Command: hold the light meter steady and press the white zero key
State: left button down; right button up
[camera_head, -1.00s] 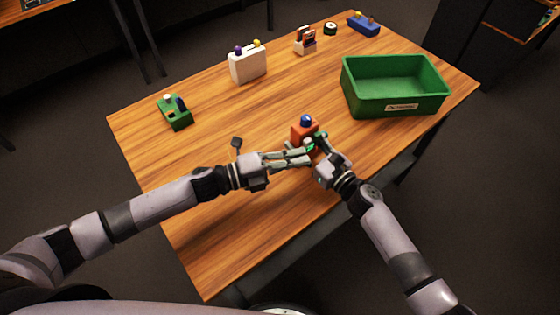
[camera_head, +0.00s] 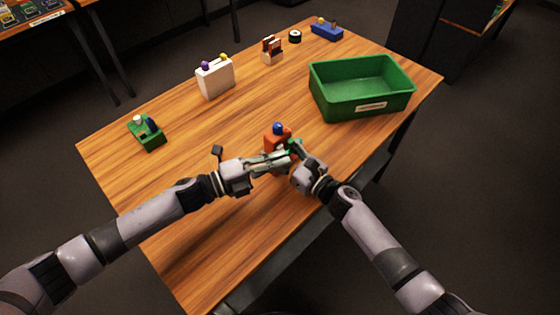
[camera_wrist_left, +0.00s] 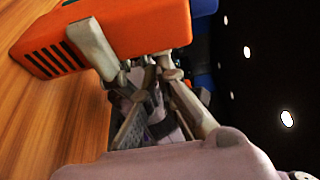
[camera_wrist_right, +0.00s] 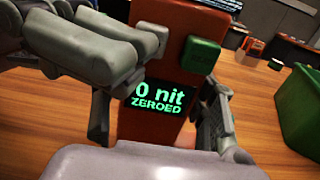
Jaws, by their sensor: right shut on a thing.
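The light meter (camera_head: 272,142) is an orange-red box with a blue dome on top, held over the near part of the table. In the right wrist view its lit display (camera_wrist_right: 158,98) reads "0 nit ZEROED", and a green key (camera_wrist_right: 202,55) sits above it. My right gripper (camera_head: 293,150) is shut on the meter, with a finger on each side of its body. My left gripper (camera_head: 288,162) is at the meter; its fingers (camera_wrist_right: 85,45) cover the face's upper left.
A green bin (camera_head: 362,108) stands at the right of the table. A green device (camera_head: 150,138), a white box (camera_head: 215,80), a small red-and-white item (camera_head: 271,55), a dark round item (camera_head: 295,37) and a blue block (camera_head: 327,33) line the far side. The front left tabletop is clear.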

pick_arm(q)
jog(key=shift+w+a, duration=0.35)
jog(key=shift+w, duration=0.05)
pick_arm(e)
jog(key=shift+s, duration=0.1)
pick_arm(q)
jog(key=s+v, duration=0.1)
jog(key=v, duration=0.8)
jog(key=shift+s, duration=0.15)
pick_arm(e)
jog(key=shift+f, duration=0.1)
jog(key=shift+s+f, duration=0.1)
pick_arm(q)
jog(key=s+a+r, duration=0.3)
jog(key=a, duration=0.4)
jog(key=shift+s+a, duration=0.2)
dwell(0.4)
